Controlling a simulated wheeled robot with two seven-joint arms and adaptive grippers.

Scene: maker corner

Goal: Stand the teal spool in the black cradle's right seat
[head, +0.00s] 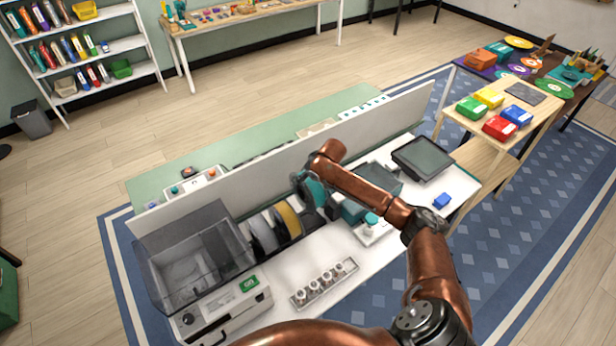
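The teal spool (316,192) is upright at the right end of the black cradle (309,222), partly hidden by my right arm. It appears a little higher than the yellow spool (289,220); its lower edge and any contact with the right seat are hard to see. My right gripper (303,184) is at the teal spool's upper left side and appears shut on it, though its fingertips are small and partly hidden. The yellow spool and a grey spool (263,234) stand in the cradle to the left. My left gripper is not in view.
A clear-lidded machine (195,262) stands left of the cradle. A long white panel (260,172) rises behind it. A tray of small bottles (324,284) lies in front. To the right are a dark-screened device (421,157) and a blue block (441,201).

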